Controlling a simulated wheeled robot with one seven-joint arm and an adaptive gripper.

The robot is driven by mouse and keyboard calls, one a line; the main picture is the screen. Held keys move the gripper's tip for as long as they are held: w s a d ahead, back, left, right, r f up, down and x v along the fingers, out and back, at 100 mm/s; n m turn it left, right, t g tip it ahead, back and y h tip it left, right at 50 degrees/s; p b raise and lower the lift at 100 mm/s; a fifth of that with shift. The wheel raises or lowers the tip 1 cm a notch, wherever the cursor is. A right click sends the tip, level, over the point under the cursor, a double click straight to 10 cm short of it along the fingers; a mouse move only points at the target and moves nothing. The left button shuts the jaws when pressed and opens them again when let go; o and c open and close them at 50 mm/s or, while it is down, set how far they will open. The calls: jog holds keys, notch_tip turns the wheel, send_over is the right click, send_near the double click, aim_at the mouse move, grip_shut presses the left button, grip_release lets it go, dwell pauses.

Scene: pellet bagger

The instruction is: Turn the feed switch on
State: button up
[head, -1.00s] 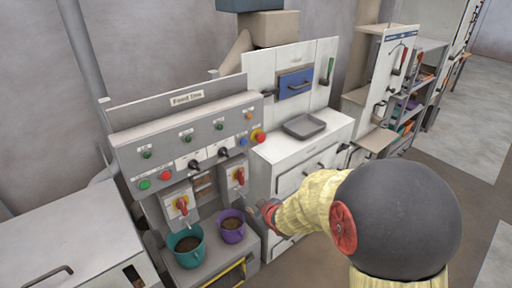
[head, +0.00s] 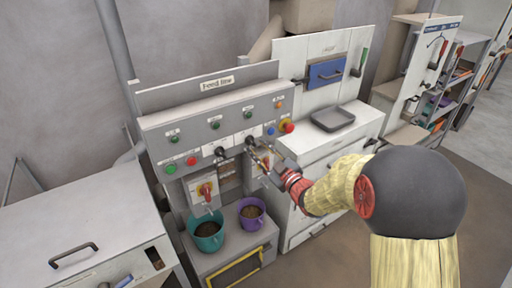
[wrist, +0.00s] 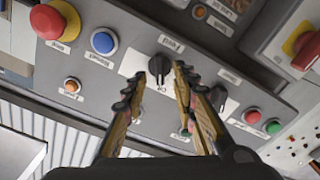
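Two black rotary knobs sit on white plates on the grey Feed line panel (head: 203,113). My gripper (head: 257,150) is in front of the panel, close to the right knob. In the wrist view, my gripper (wrist: 171,70) is open, its fingertips a small gap apart. The right knob (wrist: 160,64) shows just beyond the tips; contact cannot be told. The other knob (wrist: 218,97) lies to the right.
A red emergency button (head: 288,127) and blue button (head: 271,130) are right of the knobs; green (head: 170,168) and red (head: 191,161) buttons are left. Red-handled switches (head: 206,189) are below. Teal (head: 208,236) and purple (head: 252,215) buckets stand beneath.

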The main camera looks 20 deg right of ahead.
aim_at(251, 141)
jog(key=shift+x, duration=1.4)
jog(key=shift+c, duration=0.8)
grip_shut()
